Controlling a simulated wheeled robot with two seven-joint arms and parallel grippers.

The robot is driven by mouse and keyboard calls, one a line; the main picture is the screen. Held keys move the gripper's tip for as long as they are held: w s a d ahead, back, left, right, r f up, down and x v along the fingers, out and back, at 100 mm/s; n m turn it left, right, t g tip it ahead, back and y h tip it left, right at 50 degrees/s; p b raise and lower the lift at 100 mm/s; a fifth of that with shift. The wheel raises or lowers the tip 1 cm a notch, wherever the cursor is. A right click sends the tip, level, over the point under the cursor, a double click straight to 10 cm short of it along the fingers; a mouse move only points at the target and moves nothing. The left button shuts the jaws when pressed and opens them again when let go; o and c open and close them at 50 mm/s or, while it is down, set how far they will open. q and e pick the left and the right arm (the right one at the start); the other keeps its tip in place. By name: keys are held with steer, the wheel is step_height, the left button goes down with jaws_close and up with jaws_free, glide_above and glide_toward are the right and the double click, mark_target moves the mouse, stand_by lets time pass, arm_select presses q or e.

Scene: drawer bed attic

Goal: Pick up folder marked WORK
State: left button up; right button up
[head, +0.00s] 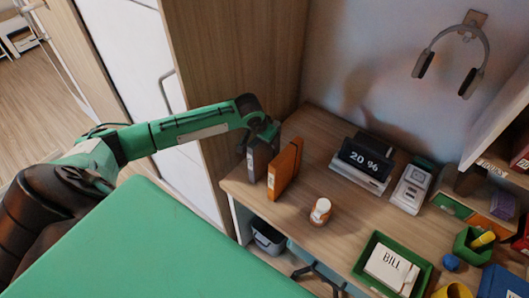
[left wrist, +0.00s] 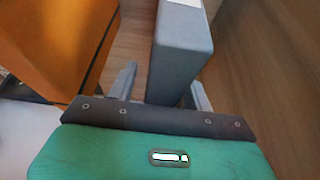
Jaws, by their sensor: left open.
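A dark grey folder (head: 262,157) stands upright at the left end of the desk. An orange folder (head: 286,168) stands just right of it. Both have pale spine labels whose writing is too small to read, so I cannot tell which is marked WORK. My left gripper (head: 268,132) is over the top of the grey folder. In the left wrist view, the open left gripper (left wrist: 162,88) has one finger on each side of the grey folder (left wrist: 181,48); contact is unclear. The orange folder (left wrist: 50,40) is beside the left finger. My right gripper is out of view.
The wooden desk (head: 325,135) holds a "20 %" display (head: 365,156), a white device (head: 412,187), a small bottle (head: 320,211) and a green tray (head: 369,249) with a BILL item. A tall wooden cabinet (head: 235,60) stands close behind the folders. Headphones (head: 455,55) hang on the wall.

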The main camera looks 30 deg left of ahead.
arm_select(q)
steer(key=shift+f, duration=0.15)
stand_by(0.4)
jaws_close()
